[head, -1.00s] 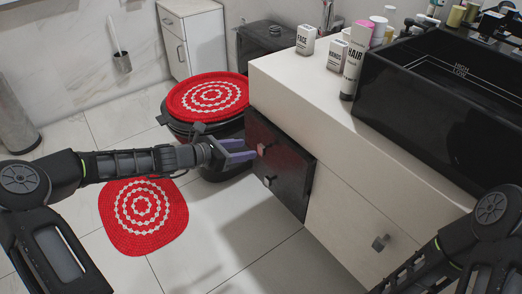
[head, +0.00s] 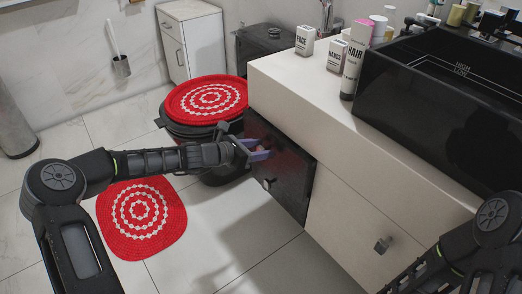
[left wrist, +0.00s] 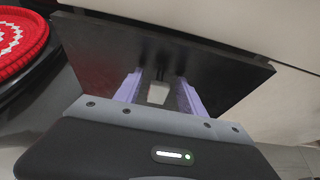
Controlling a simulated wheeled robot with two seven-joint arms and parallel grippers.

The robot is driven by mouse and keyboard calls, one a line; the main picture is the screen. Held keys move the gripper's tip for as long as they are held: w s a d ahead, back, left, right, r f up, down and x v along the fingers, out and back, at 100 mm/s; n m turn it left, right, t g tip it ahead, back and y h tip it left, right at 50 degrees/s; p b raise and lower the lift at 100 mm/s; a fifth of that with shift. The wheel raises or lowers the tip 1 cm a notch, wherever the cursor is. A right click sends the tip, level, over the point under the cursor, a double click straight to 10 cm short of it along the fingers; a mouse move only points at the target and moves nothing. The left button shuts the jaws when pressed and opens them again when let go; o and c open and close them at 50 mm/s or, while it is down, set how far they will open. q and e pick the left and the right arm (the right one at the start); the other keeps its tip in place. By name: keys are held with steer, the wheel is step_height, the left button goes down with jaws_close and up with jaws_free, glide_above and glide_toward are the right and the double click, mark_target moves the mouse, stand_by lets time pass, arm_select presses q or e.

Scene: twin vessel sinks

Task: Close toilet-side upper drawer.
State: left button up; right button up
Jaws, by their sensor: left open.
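The toilet-side upper drawer has a dark, glossy front (head: 290,163) at the left end of the white vanity, under the countertop. My left gripper (head: 259,150) is at this front, its purple fingers open and pointing at it. In the left wrist view the fingers (left wrist: 160,92) stand on either side of a small pale handle (left wrist: 158,93), with the dark front (left wrist: 100,55) beyond. I cannot tell whether they touch the front, or how far out the drawer stands. A lower handle (head: 267,183) shows below the gripper. My right gripper is out of view; only its arm shows at lower right.
The toilet with a red-and-white lid cover (head: 207,97) stands left of the vanity, close behind my left arm. A red rug (head: 141,218) lies on the floor. Bottles (head: 352,70) and a black sink (head: 440,100) are on the countertop (head: 300,85). Floor in front is clear.

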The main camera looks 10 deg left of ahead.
arm_select(q)
jaws_close()
stand_by(0.6)
stand_by(0.9)
